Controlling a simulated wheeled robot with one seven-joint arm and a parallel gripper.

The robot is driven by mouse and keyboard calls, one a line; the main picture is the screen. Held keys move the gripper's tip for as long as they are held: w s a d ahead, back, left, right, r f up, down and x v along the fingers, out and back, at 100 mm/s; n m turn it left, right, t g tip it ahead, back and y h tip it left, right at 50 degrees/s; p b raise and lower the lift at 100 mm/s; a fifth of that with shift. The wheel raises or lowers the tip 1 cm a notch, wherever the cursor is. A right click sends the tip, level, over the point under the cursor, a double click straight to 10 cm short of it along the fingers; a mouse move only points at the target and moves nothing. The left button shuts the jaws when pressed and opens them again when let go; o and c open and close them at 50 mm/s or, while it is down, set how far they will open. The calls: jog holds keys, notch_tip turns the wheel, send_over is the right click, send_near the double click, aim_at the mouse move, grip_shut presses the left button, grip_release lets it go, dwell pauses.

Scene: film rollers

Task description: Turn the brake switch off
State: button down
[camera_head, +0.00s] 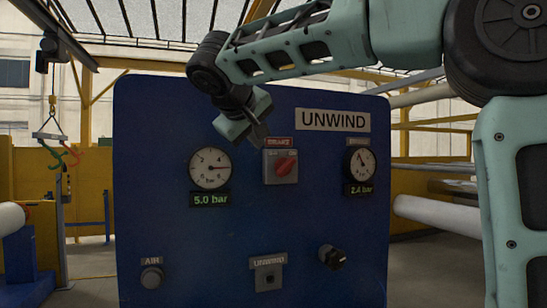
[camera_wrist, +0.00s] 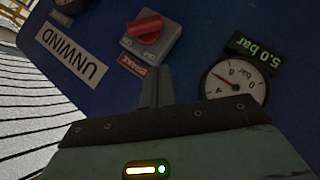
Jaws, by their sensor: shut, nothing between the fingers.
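The brake switch (camera_head: 285,167) is a grey box with a red rotary knob on the blue panel, under a red brake label (camera_head: 279,142). Its knob lies slanted, closer to level than upright; the position marks are too small to read. In the wrist view the panel appears upside down and the switch (camera_wrist: 150,36) is at the upper middle. My gripper (camera_head: 261,142) is at the switch's upper left in the head view. Its fingers are shut and empty. In the wrist view the fingertips (camera_wrist: 155,72) point toward the label and the switch, apart from the red knob.
A gauge (camera_head: 209,168) reading 5.0 bar is left of the switch, and a 2.4 bar gauge (camera_head: 359,165) is right. Below are an air knob (camera_head: 151,278), an unwind switch (camera_head: 268,275) and a black knob (camera_head: 332,257). An UNWIND sign (camera_head: 333,120) is above.

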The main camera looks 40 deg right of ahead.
aim_at(278, 169)
jog(key=p+x, duration=0.1)
jog(key=x, duration=0.4)
jog(key=shift+d+p, duration=0.2)
jog(key=shift+p, duration=0.2)
jog(key=shift+s+d+f+p, duration=0.2)
jog(key=shift+d+f+p, duration=0.05)
jog(key=shift+d+f, duration=0.25)
jog(key=shift+s+d+f+p, duration=0.25)
jog(key=shift+d+f, duration=0.15)
jog(key=shift+f, duration=0.15)
jog(key=shift+d+f, duration=0.15)
jog(key=shift+f, duration=0.1)
jog(key=shift+f, duration=0.15)
